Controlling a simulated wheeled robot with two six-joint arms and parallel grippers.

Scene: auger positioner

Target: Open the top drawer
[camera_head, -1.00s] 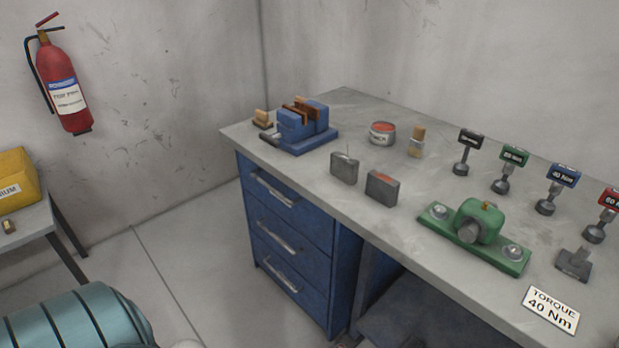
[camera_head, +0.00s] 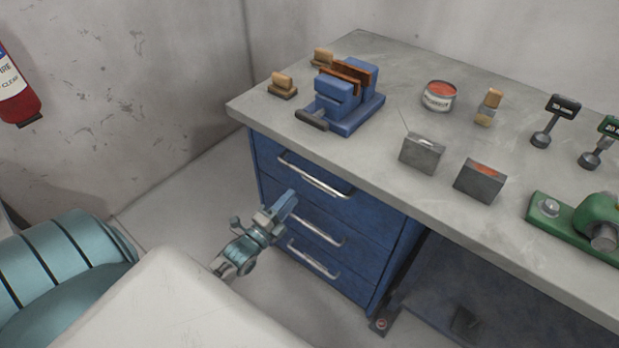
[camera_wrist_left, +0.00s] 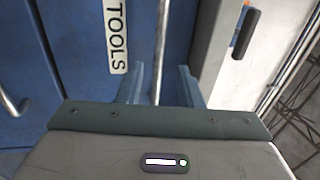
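The top drawer (camera_head: 335,203) is the uppermost blue front of the cabinet under the workbench, and it looks closed. Its silver bar handle (camera_head: 314,175) runs across the front. My left gripper (camera_head: 291,197) is in front of the cabinet, just below that handle in the head view. In the left wrist view my left gripper (camera_wrist_left: 160,70) has its two fingers apart. A silver handle bar (camera_wrist_left: 163,28) lines up between them, beside a "TOOLS" label (camera_wrist_left: 117,35). I cannot tell whether the fingers reach around the bar. My right gripper is out of view.
Two lower drawers have their own handles (camera_head: 316,228) (camera_head: 313,259). The workbench top (camera_head: 385,65) overhangs the cabinet and holds a blue vise (camera_head: 352,115), a tin (camera_head: 438,96), grey blocks (camera_head: 422,153) and a green fixture (camera_head: 592,222). Open floor lies left of the cabinet.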

